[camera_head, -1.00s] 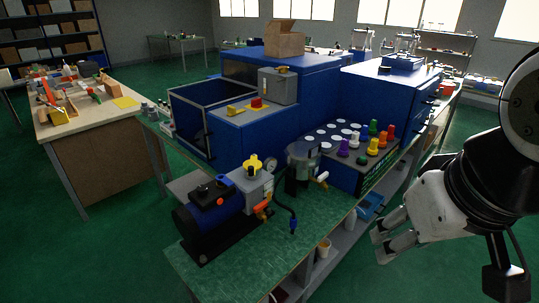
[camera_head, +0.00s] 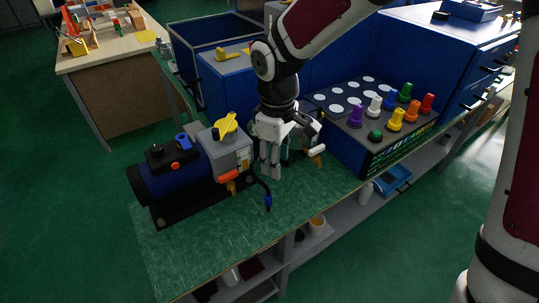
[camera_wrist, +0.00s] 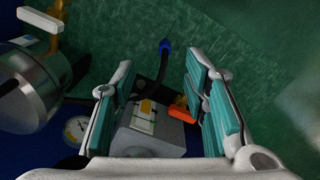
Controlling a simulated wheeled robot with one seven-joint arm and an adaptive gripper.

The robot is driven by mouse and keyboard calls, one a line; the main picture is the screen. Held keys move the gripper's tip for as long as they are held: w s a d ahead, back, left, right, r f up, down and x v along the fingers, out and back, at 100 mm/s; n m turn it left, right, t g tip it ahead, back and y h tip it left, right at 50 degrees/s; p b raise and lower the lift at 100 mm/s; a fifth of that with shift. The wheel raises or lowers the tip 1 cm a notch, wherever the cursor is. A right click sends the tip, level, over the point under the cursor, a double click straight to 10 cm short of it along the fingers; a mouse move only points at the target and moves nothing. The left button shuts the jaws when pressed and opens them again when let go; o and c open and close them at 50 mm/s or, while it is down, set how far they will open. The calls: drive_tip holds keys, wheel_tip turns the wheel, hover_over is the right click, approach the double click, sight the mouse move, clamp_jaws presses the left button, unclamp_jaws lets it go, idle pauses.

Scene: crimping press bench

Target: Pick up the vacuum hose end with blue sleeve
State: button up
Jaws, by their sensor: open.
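The vacuum hose end with blue sleeve (camera_head: 268,202) hangs at the end of a short black hose curving from the pump's grey box (camera_head: 231,160). In the wrist view the blue sleeve (camera_wrist: 165,46) shows beyond the fingertips, between their lines, with the black hose running back toward the grey box. My gripper (camera_head: 270,174) points down just above and behind the hose end, beside the pump. In the wrist view its teal-padded fingers (camera_wrist: 160,66) are apart with nothing held between them. Whether the sleeve touches the bench is unclear.
The blue-black pump (camera_head: 175,172) stands left of my gripper. A metal canister (camera_wrist: 30,88) and a gauge (camera_wrist: 76,128) are close by in the wrist view. A panel with coloured knobs (camera_head: 375,118) stands right. The green bench top (camera_head: 220,245) is clear in front.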

sight(268, 193)
drive_tip(key=shift+n, duration=0.3)
drive_tip(key=f, duration=0.4)
drive_tip(key=a+f, duration=0.1)
drive_tip(key=f, duration=0.2)
drive_tip(key=a+f, duration=0.1)
drive_tip(key=f, duration=0.3)
drive_tip(key=shift+w+f+b, duration=0.2)
drive_tip(key=shift+f+b, duration=0.1)
drive_tip(key=shift+b, duration=0.1)
wheel_tip(268, 193, down, 4)
drive_tip(key=shift+w+f, duration=0.15)
clamp_jaws()
